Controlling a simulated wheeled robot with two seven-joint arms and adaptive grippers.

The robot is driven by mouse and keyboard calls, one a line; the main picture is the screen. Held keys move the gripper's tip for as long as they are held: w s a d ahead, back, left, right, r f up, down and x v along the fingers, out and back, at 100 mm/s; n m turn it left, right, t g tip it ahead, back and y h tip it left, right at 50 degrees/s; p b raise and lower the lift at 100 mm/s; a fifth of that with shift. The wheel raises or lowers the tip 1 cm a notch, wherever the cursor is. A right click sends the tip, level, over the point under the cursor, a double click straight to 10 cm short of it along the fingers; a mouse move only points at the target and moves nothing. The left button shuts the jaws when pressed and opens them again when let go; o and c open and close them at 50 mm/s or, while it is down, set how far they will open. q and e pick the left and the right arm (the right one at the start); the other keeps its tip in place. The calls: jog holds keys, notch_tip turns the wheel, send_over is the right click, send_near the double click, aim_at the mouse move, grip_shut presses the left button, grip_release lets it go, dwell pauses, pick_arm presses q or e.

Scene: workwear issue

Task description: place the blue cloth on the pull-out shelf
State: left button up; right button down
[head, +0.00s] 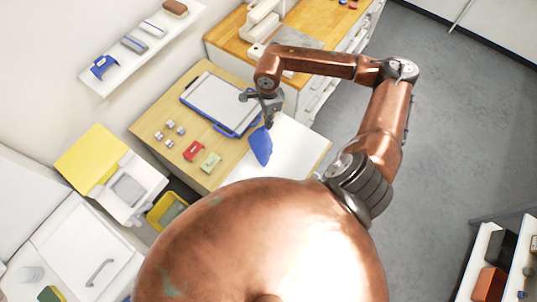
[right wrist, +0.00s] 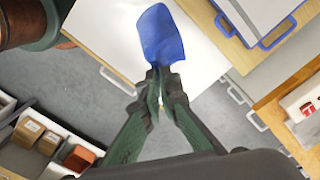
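My right gripper (head: 268,121) is shut on one end of the blue cloth (head: 261,147). In the right wrist view the fingertips (right wrist: 157,82) pinch the edge of the cloth (right wrist: 161,36), and the rest of it extends away from them. The white pull-out shelf (head: 293,150) juts out from the wooden table; it also shows in the right wrist view (right wrist: 105,30). The cloth appears over the shelf's left part, near the table edge. I cannot tell whether it touches the shelf. My left gripper is not in view.
On the wooden table (head: 150,118) are a blue-edged white tray (head: 222,101), a red item (head: 193,151), a green item (head: 211,162) and several small metal pieces. A yellow bin (head: 167,212) stands left. The shelf's right part is bare.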

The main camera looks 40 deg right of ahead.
notch_tip(320, 180, down, 4)
jog(key=shift+f+b, duration=0.2)
jog(key=shift+b, duration=0.35)
jog(key=shift+w, duration=0.1)
jog(key=w+d+m, duration=1.1)
jog(key=w+d, duration=0.1)
jog(key=w, duration=0.2)
send_near(268, 188)
notch_tip(268, 188, down, 6)
jog(key=shift+r, duration=0.25)
dwell(0.4)
